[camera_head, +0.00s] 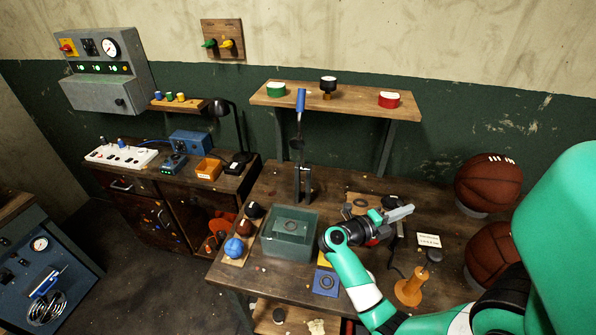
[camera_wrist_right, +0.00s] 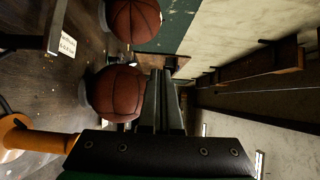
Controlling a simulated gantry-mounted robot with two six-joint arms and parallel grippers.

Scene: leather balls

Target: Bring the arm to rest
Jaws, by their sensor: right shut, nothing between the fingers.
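My right arm comes in from the lower right, teal and white, and reaches over the wooden workbench (camera_head: 255,215). My right gripper (camera_head: 408,212) is shut and empty above the bench, pointing right. Its closed grey fingers also show in the right wrist view (camera_wrist_right: 165,100). Two brown leather basketballs sit at the bench's right side, one farther back (camera_head: 489,182) and one nearer (camera_head: 492,250). Both balls also show in the wrist view, one at the top (camera_wrist_right: 135,20) and one left of the fingers (camera_wrist_right: 115,93). My left gripper is not in view.
A green translucent bin (camera_head: 290,248) stands left of my forearm, beside a board with small balls (camera_head: 234,247). An orange stand (camera_head: 410,290) and a white label card (camera_head: 429,241) are close to my arm. A wall shelf (camera_head: 350,103) hangs behind.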

